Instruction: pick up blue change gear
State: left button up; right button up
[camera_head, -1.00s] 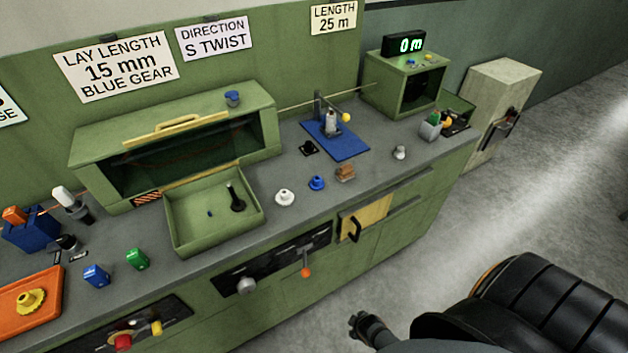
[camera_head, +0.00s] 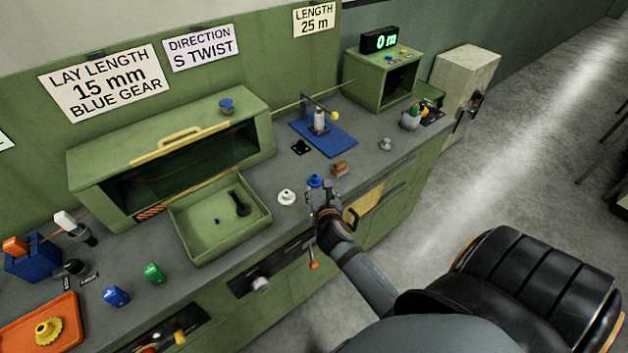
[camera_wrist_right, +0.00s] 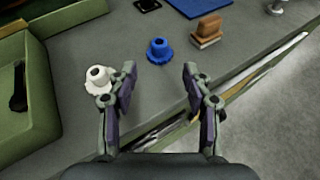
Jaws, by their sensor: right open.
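The blue change gear (camera_head: 315,180) lies on the grey bench top, between a white gear (camera_head: 287,197) and a brown wooden block (camera_head: 339,168). In the right wrist view the blue gear (camera_wrist_right: 159,50) sits beyond the fingertips, between their two lines and nearer the left one. My right gripper (camera_head: 322,190) is at the bench's front edge, close to the gear in the head view and partly in front of it. In the right wrist view its fingers (camera_wrist_right: 158,72) are spread apart with nothing between them. My left gripper is not in view.
The white gear (camera_wrist_right: 98,80) is right beside the left finger in the wrist view. An open green tray (camera_head: 220,243) is to the left. A blue plate with a post (camera_head: 338,142) is behind. A blue knob (camera_head: 226,106) sits on the green cabinet.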

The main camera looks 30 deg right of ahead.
aim_at(315, 179)
jog(key=shift+w+a+r+n, duration=0.15)
jog(key=shift+w+r+n, duration=0.1)
jog(key=shift+n, duration=0.15)
jog(key=x, duration=0.5)
jog(key=shift+w+d+f, duration=0.1)
jog(key=shift+d, duration=0.1)
jog(key=shift+f+x, duration=0.2)
jog(key=shift+x, duration=1.1)
jog(key=shift+f+x, duration=0.2)
jog(key=shift+x, duration=1.1)
jog(key=shift+s+a+r, duration=0.1)
jog(key=shift+s, duration=0.15)
jog(key=shift+c, duration=1)
grip_shut()
